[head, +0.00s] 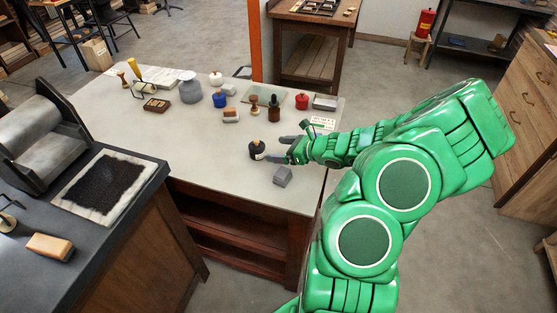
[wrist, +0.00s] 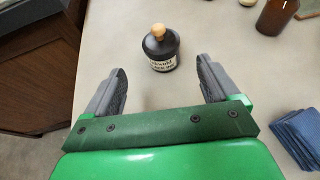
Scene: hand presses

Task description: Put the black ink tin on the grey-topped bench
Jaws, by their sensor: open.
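The black ink tin (head: 257,151) stands upright on the pale-topped table (head: 225,165). It has a white lettered label and a tan knob on top. It also shows in the wrist view (wrist: 161,50), just ahead of the fingertips and between their lines. My gripper (head: 274,148) is open, with its fingers (wrist: 161,66) spread and nothing held; no contact with the tin shows. A bench (head: 118,215) with a dark grey top stands at the left, beside the table. The pale table's top also looks greyish.
A folded grey-blue cloth (head: 282,176) lies near my gripper. A brown bottle (head: 274,110), a blue pot (head: 219,99) and several other items stand behind the tin. The dark bench bears a roller press (head: 35,140), a black-inked slab (head: 105,188) and a tan block (head: 50,246).

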